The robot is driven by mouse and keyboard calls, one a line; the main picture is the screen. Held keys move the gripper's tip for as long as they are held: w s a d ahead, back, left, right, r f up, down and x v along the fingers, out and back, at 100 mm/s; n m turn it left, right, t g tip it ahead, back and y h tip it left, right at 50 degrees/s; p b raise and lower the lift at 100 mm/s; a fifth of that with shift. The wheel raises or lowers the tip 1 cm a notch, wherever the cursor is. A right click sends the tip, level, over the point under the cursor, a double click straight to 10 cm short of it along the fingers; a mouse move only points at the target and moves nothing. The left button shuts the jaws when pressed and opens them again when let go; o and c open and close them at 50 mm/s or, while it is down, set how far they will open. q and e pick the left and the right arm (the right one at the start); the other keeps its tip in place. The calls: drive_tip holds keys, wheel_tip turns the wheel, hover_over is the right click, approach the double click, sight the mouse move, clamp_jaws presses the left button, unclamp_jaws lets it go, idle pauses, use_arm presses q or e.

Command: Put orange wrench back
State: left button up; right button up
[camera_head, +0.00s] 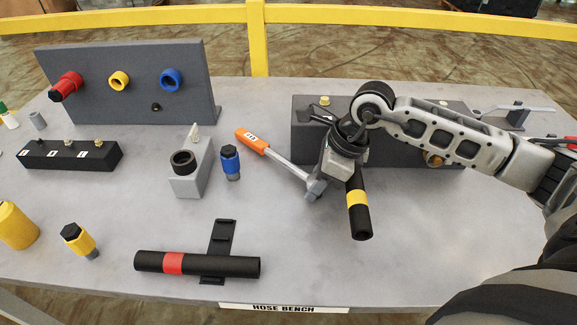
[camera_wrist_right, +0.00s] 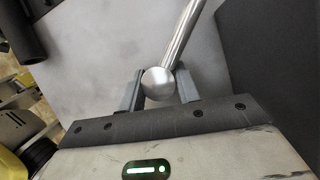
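The orange wrench (camera_head: 252,141) has an orange handle with a white label and a silver shaft. It slants down to the right over the middle of the grey bench (camera_head: 300,245). My right gripper (camera_head: 315,187) is at its far end from the handle. In the right wrist view, the two fingers close around the round silver end of the wrench (camera_wrist_right: 158,83), one on each side, with the shaft running up and away. I cannot tell whether the wrench is lifted off the bench. My left gripper is not in view.
A black hose with a yellow band (camera_head: 358,205) is beside my right gripper. A grey block (camera_head: 304,127) stands behind it, partly hidden by my arm. A blue fitting (camera_head: 230,162) and a grey stand (camera_head: 190,180) are left of the wrench. A red-banded hose (camera_head: 205,264) lies in front.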

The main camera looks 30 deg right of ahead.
clamp_jaws()
drive_tip(key=shift+r, duration=0.1)
drive_tip(key=shift+r, duration=0.1)
